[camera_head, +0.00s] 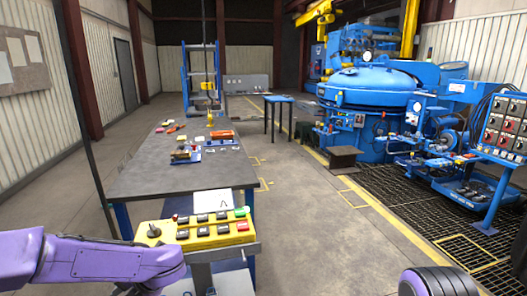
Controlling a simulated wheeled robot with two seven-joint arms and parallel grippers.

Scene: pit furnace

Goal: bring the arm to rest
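My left arm (95,261) comes in from the left, purple, low in the picture. It reaches in front of the yellow control box, and its far end bends down at the bottom edge. My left gripper does not show clearly; the arm runs out of the frame there. A dark ribbed round part with purple edging (440,283) at the bottom right looks like part of my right arm. My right gripper is out of view. No object is seen held by either arm.
A yellow control box (205,230) with buttons and a joystick stands close ahead. Behind it is a grey-topped table (165,180) with small parts. A blue furnace (368,88) and a control panel (507,125) stand right, by floor grating. The concrete floor between is clear.

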